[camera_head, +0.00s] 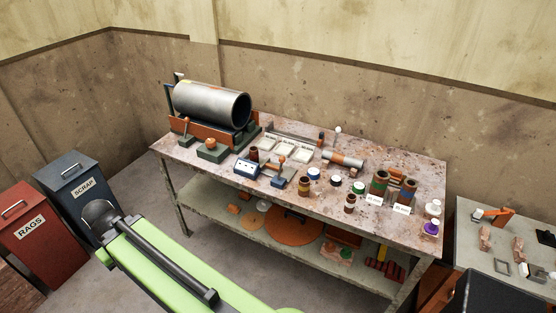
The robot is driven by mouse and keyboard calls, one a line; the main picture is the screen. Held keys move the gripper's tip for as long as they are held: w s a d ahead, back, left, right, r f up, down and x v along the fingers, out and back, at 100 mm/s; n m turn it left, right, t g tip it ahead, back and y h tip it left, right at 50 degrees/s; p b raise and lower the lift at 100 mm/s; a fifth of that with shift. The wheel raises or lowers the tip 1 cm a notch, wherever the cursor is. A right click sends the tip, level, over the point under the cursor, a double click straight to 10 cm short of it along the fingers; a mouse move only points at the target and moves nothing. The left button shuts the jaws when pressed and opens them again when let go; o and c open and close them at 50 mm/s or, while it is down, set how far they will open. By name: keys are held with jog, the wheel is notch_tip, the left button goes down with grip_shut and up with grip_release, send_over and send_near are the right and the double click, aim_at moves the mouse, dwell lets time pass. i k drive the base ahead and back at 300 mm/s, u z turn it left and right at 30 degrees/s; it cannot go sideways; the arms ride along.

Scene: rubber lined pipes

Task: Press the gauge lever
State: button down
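On the bench (400,212), a small device with a blue base and white face (246,168) stands near the front edge. Beside it, a small orange-handled piece (281,161) may be the gauge lever; at this size I cannot tell for sure. My green arm crosses the lower foreground, well in front of the bench and apart from these things. No gripper fingers show.
A large metal pipe (208,104) lies in an orange cradle at the bench's left. Jars, small pipes and pale trays (288,144) crowd the top. A side table (470,240) stands right.

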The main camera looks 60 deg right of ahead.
aim_at(281, 159)
jog(key=z, duration=0.1)
jog(key=i, duration=1.45)
jog(key=u, duration=0.1)
